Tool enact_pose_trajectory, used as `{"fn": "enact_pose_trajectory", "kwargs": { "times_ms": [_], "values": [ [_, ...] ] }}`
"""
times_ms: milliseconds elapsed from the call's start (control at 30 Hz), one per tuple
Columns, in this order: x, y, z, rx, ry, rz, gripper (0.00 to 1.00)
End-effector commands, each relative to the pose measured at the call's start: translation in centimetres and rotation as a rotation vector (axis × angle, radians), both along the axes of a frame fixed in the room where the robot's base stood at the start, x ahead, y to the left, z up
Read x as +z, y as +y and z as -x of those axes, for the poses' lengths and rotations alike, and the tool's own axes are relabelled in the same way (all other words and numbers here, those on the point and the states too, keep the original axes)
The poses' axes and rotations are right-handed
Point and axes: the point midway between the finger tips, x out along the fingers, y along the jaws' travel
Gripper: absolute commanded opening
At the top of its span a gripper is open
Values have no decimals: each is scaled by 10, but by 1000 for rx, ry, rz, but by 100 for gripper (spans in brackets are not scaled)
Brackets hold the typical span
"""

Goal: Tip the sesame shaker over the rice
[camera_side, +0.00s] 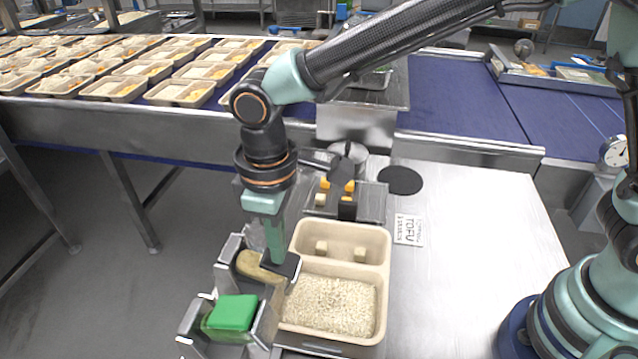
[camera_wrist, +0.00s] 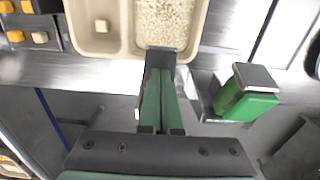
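My gripper (camera_side: 279,262) points down at the left edge of the portion tray. In the wrist view its two green fingers with dark tips (camera_wrist: 160,62) lie close together, with nothing seen between them. The tray (camera_side: 384,262) holds white rice (camera_side: 335,303) in its front compartment; the rice also shows in the wrist view (camera_wrist: 163,22). A tan-brown rounded item (camera_side: 250,266) lies in a metal holder just left of the fingertips; I cannot tell if it is the sesame shaker. A green block-like item (camera_side: 232,313) sits in the holder nearer the camera, also in the wrist view (camera_wrist: 250,104).
The tray's back compartment holds two pale cubes (camera_side: 359,254). Behind it is a metal bin (camera_side: 372,201) with orange and pale cubes. A tofu label (camera_side: 408,229) and a black disc (camera_side: 400,180) lie on the steel table (camera_side: 470,250), clear on the right. Filled trays line the conveyor.

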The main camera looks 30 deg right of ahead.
Motion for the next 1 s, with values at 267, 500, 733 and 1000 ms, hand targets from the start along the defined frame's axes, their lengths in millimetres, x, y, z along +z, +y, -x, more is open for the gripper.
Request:
{"fn": "enact_pose_trajectory", "kwargs": {
  "times_ms": [267,500,733,1000],
  "values": [
    [1,0,0,0,-1,-1,0],
    [15,4,-4,0,-2,-2,0],
    [29,6,-6,0,-1,-1,0],
    [45,9,-9,0,-1,-1,0]
  ]
}}
